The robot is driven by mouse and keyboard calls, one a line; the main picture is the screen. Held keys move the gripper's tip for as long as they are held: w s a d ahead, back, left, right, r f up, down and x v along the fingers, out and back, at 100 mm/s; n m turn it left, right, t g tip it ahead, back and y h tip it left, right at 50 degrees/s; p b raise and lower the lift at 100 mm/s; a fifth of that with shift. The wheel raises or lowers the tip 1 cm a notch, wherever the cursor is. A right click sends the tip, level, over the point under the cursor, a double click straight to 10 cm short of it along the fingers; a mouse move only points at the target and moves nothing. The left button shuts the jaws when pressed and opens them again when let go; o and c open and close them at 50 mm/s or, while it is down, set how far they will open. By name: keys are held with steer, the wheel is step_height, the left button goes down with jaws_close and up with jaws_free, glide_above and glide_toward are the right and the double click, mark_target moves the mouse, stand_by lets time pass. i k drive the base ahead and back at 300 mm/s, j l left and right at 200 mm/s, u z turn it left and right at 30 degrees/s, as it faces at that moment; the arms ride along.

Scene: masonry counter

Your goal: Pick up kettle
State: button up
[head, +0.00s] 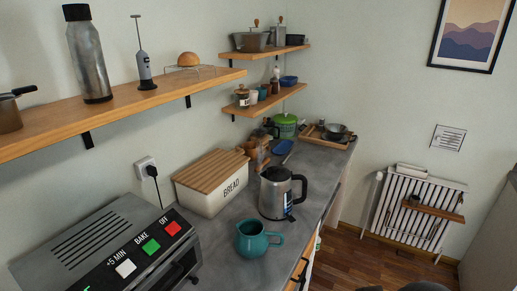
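The kettle (273,199) stands upright on the grey counter (222,278). It has a brushed steel body, a black lid and a black handle on its right side. A small blue mark shows low on its right side, under the handle. A teal pitcher (252,241) stands in front of it and slightly left, close to it in the picture.
A bread box (207,199) stands left of the kettle. A toaster oven (88,270) fills the lower left. Behind are jars, a green pot (285,128) and a wooden tray (311,137). Wooden shelves (140,108) overhang the counter. Open floor (385,262) lies right.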

mark_target(276, 199)
steer(key=i+l, duration=0.25)
steer(key=l, duration=0.15)
steer(key=i+l+u, duration=0.1)
steer(key=l, duration=0.25)
steer(key=i+l, duration=0.65)
steer(key=l, duration=0.15)
steer(key=i+l+u, duration=0.15)
steer(key=i+l, duration=0.2)
steer(key=l, duration=0.15)
steer(key=i, duration=0.3)
